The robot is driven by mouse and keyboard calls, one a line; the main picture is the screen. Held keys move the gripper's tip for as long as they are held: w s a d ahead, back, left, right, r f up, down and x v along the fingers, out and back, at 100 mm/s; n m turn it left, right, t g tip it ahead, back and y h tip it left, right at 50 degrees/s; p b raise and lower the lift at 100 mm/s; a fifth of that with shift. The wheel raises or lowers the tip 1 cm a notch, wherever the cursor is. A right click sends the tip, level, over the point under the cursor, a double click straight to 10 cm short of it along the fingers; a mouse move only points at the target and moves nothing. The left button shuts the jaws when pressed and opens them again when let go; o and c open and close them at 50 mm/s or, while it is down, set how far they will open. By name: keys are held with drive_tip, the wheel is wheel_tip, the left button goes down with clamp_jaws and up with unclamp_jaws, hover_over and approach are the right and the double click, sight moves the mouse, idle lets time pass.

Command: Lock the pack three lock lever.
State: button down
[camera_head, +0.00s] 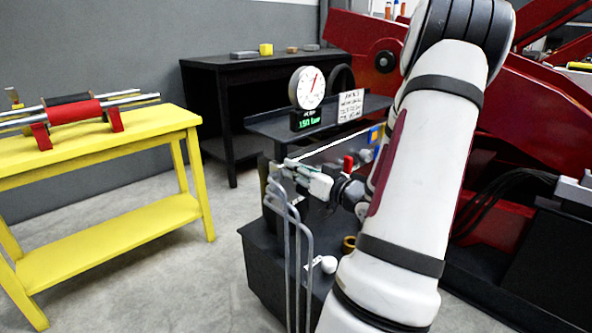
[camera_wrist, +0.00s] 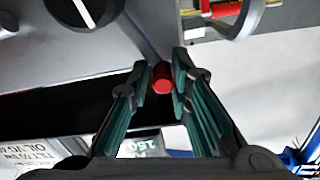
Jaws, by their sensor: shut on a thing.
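In the wrist view my gripper (camera_wrist: 162,80) has its two teal-padded fingers closed around a small red cylindrical grip (camera_wrist: 162,77), with the red end showing between the fingertips. The part that this grip belongs to is mostly hidden, so I cannot tell its lever position or whether it is locked. In the head view a red handle (camera_head: 348,163) stands on the dark console (camera_head: 262,228), beside my arm. My arm covers much of the console there, and I cannot make out the fingertips or any pack number.
A round gauge (camera_head: 310,87) stands above a green display (camera_head: 307,118) reading about 150 bar. Bent grey rails (camera_head: 307,245) stand at the console's front. A yellow bench (camera_head: 100,150) stands left with a red cylinder (camera_head: 70,112). A black knob (camera_wrist: 82,10) is near the gripper.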

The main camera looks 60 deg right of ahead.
sight(303, 157)
drive_tip(key=shift+r+m+p, duration=0.1)
drive_tip(key=shift+m+p, duration=0.3)
drive_tip(key=shift+p, duration=0.6)
drive_tip(key=m+p, duration=0.1)
drive_tip(key=p, duration=0.1)
drive_tip(key=d+m+p, duration=0.1)
drive_tip(key=p, duration=0.2)
drive_tip(key=d+r+m+p, duration=0.1)
drive_tip(key=p, duration=0.1)
drive_tip(key=shift+s+d+m+p, duration=0.15)
drive_tip(key=shift+s+m+p, duration=0.15)
drive_tip(key=d+m+p, duration=0.1)
drive_tip(key=p, duration=0.1)
drive_tip(key=d+m+p, duration=0.1)
drive_tip(key=p, duration=0.1)
drive_tip(key=shift+s+f+m+p, duration=0.2)
drive_tip(key=shift+s+m+p, duration=0.1)
drive_tip(key=shift+m+p, duration=0.1)
drive_tip(key=d+m+p, duration=0.1)
drive_tip(key=d+f+m+p, duration=0.1)
drive_tip(key=p, duration=0.1)
drive_tip(key=shift+s+m, duration=0.1)
drive_tip(key=shift+m, duration=0.3)
